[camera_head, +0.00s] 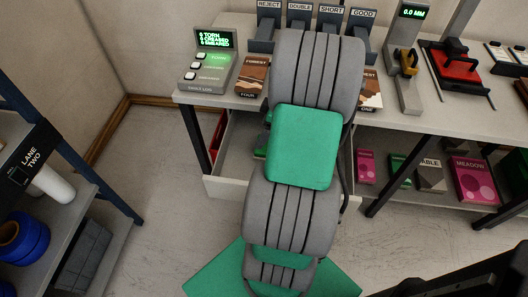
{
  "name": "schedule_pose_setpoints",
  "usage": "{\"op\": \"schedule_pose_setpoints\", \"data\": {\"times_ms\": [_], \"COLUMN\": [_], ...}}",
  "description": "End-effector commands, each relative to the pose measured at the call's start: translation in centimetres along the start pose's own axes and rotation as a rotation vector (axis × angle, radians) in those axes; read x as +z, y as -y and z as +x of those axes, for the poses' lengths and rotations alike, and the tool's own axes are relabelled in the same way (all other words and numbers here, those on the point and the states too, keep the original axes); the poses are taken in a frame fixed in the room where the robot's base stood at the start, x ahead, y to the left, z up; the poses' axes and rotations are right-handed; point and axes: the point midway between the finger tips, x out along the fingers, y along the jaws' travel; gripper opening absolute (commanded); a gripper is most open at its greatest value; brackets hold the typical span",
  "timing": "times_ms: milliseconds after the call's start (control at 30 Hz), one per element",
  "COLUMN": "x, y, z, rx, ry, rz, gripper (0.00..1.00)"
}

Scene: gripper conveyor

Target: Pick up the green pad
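My arm rises through the middle of the view, with grey ribbed joints and a green link cover. It hides the centre of the bench and part of the drawer, and my gripper cannot be seen. An open drawer (238,158) hangs under the bench. A small green thing (260,152) shows in it at the edge of my arm; it may be the green pad, but most of it is hidden. A red thing (217,133) is at the drawer's left side.
The bench (408,123) carries a tally box (209,72), labelled bins (299,24), a gauge (408,60) and a red-based device (455,66). Boxes, including a pink one (475,180), stand on its lower shelf. A blue-framed rack (75,160) stands left. Floor (165,165) between is clear.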

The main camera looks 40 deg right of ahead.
Motion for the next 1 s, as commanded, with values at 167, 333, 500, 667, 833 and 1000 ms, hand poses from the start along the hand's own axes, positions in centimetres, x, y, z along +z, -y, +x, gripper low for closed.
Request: {"op": "schedule_pose_setpoints", "data": {"times_ms": [167, 333, 500, 667, 833, 1000], "x": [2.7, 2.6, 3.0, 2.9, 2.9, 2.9], "y": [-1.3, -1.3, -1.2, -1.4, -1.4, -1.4], "z": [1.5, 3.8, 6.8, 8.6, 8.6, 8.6], "rx": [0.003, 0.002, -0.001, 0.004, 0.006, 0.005], "ry": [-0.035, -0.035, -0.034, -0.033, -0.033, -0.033], "rz": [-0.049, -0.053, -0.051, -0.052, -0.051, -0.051], "gripper": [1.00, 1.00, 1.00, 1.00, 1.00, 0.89]}}
